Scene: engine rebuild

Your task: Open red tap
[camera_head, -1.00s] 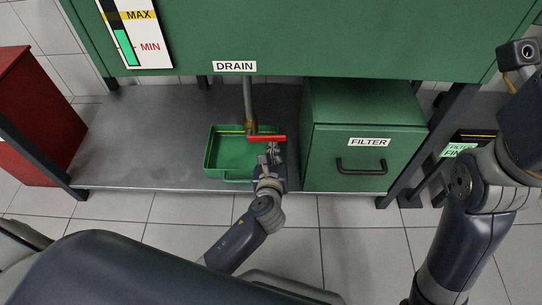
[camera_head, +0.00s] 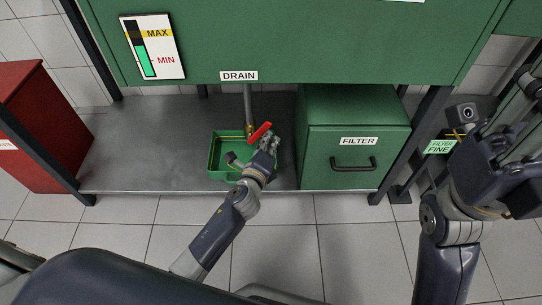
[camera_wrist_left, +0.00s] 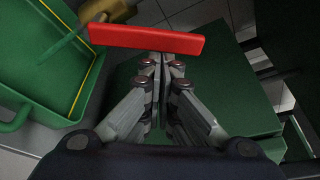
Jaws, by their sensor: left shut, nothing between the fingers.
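The red tap (camera_head: 260,132) has a flat red handle on a brass body, at the lower end of the grey pipe (camera_head: 248,100) under the DRAIN label (camera_head: 239,76). In the head view the handle slants up to the right. In the left wrist view the red handle (camera_wrist_left: 147,39) lies across, just beyond the fingertips. My left gripper (camera_head: 270,138) is shut and empty beside the handle; its fingertips (camera_wrist_left: 162,60) look close to the handle edge, and I cannot tell if they touch.
A green tray (camera_head: 213,160) stands on the grey shelf (camera_head: 140,150) below the tap. A green FILTER cabinet (camera_head: 358,165) with a black handle stands close on the right. The green tank (camera_head: 300,45) overhangs above. The shelf's left part is clear.

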